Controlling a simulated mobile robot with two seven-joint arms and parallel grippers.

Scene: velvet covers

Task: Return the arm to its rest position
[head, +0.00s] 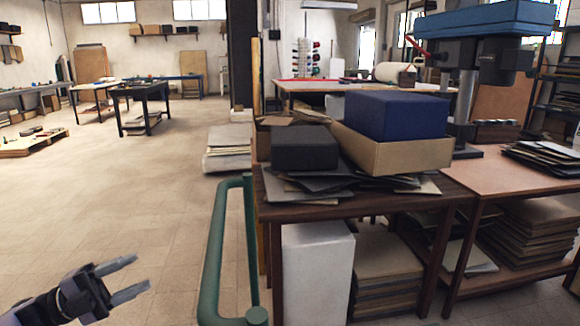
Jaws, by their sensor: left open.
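My left gripper (128,279) shows at the bottom left of the head view. Its two grey fingers point right and stand apart, with nothing between them. It hangs over open tiled floor, left of the green tubular rail (215,262) and apart from it. My right gripper is not in view.
A dark wooden table (370,207) at the right holds a black box (304,148), a blue box (395,115) on an open cardboard box (398,152), and loose sheets. A drill press (465,95) stands behind.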

